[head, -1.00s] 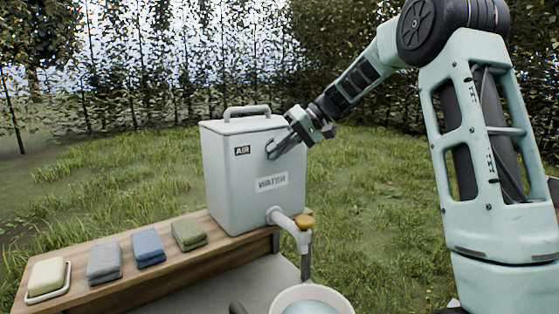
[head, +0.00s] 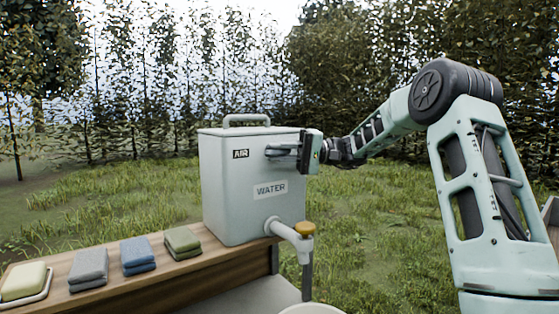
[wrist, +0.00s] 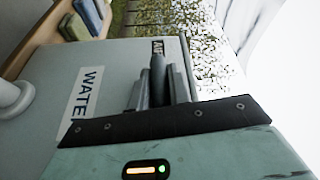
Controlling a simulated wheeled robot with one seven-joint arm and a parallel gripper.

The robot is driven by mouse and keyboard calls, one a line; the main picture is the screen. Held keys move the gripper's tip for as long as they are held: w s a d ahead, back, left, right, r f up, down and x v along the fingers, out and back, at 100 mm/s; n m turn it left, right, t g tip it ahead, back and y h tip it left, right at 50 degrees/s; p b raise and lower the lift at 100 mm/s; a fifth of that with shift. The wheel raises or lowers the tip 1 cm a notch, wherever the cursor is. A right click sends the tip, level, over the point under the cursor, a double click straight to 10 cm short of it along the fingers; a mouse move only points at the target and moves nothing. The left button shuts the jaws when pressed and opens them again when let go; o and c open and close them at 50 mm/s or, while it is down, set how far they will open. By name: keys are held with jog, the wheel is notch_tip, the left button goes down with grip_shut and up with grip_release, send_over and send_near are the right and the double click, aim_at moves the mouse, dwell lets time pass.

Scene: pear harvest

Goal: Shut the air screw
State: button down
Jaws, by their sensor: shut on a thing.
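The pale grey water tank (head: 252,205) stands upright on the wooden bench, with an AIR label (head: 240,153) high on its front. My gripper (head: 270,152) reaches in level from the right, its fingertips at the tank front just right of that label. In the wrist view my gripper (wrist: 158,85) is shut on the air screw (wrist: 157,72), a dark grey piece between the two fingers. In the head view the fingers mostly hide the screw. How far it is turned cannot be told.
Below the WATER label (head: 270,189) a spout with a yellow-brown tap knob (head: 304,229) juts out at lower right. Green (head: 182,242), blue (head: 139,257) and grey (head: 88,270) folded cloths and a soap bar (head: 23,282) lie along the bench (head: 190,268). A white basin's rim (head: 311,308) shows below.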

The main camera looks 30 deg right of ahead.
jog(key=shift+y, duration=0.3)
dwell(0.4)
jog(key=c, duration=1.3)
grip_release()
jog(key=shift+d, duration=0.1)
jog(key=b+v, duration=0.3)
jog(key=v, duration=1.4)
jog(key=shift+s+d+f+b, duration=0.1)
jog(key=shift+s+f+b, duration=0.05)
jog(key=shift+b, duration=0.2)
